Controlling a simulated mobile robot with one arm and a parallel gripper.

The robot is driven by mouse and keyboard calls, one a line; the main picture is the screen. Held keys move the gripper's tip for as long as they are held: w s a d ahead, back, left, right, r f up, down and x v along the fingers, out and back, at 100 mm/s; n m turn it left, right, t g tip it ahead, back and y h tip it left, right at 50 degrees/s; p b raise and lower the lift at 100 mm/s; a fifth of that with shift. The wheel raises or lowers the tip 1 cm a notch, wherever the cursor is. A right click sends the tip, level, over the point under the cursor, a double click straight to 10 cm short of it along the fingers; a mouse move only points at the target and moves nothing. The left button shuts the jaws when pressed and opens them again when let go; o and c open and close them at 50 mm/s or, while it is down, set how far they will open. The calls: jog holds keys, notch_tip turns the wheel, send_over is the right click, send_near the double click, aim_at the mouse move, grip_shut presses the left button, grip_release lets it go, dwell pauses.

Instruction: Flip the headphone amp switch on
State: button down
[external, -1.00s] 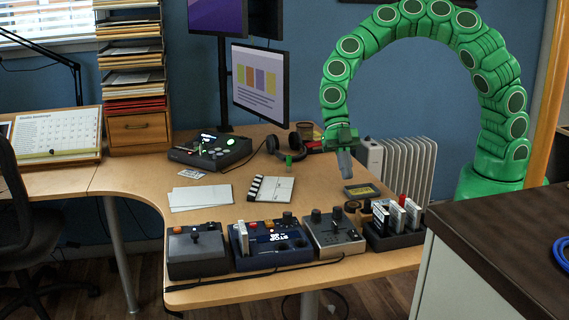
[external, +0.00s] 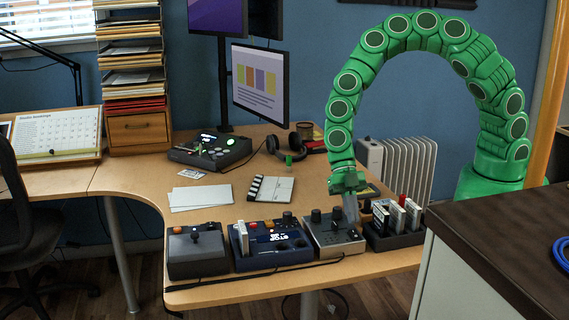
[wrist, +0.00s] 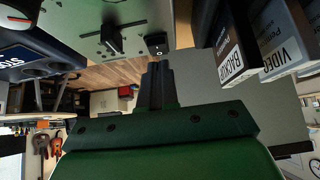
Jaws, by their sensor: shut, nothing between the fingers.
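The grey box with knobs, which looks like the headphone amp (external: 330,240), stands on the front right of the desk. In the wrist view its pale panel (wrist: 85,22) fills the top left. A small black rocker switch (wrist: 156,42) with a round white mark sits near the panel's edge, beside a black lever (wrist: 111,40). My gripper (external: 352,222) points down at the amp's right part, its fingers shut and empty. In the wrist view the fingertips (wrist: 157,68) are just below the rocker switch in the picture. I cannot tell whether they touch it.
A dark rack of labelled cartridges (external: 397,238) stands close to the amp's right. A blue console (external: 265,258) stands close on its left, with a joystick box (external: 197,263) beyond. A dark cable runs along the desk's front edge. A clapperboard (external: 272,190) lies behind.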

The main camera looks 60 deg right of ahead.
jog(key=shift+d+f, duration=0.1)
jog(key=shift+f, duration=0.7)
jog(key=shift+w+f, duration=0.1)
jog(key=shift+f, duration=0.15)
jog(key=shift+r, duration=0.85)
